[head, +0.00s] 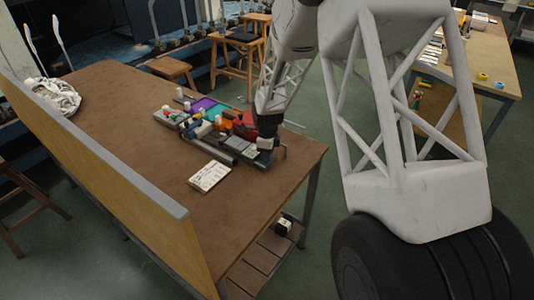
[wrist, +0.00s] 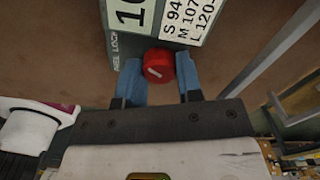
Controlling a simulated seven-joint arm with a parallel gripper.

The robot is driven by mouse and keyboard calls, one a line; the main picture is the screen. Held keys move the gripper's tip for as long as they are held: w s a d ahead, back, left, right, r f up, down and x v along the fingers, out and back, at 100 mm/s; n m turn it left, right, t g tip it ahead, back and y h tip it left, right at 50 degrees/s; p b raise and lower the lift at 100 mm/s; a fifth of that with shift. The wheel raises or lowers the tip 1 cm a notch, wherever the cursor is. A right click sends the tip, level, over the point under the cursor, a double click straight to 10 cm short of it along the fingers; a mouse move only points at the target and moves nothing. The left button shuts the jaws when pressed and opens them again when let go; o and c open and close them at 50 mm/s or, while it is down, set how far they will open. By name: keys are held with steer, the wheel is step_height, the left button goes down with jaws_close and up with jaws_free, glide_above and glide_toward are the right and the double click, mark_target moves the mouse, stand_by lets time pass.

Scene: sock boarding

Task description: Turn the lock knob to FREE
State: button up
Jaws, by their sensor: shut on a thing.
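The red lock knob (wrist: 161,65) shows in the wrist view, with a short white mark on its face that runs at a slant. It sits at the edge of a dark green panel (wrist: 117,48) with partly readable lettering ending in "LOCK". My gripper (wrist: 158,82) has its two blue fingers on either side of the knob and is shut on it. In the head view my gripper (head: 267,142) is low over the right end of the equipment on the brown table; the knob is hidden there.
White labels with numbers (wrist: 185,18) lie beside the knob. A board (head: 110,190) stands along the table's left edge.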

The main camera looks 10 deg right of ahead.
steer(key=o, duration=0.9)
steer(key=shift+m, duration=0.6)
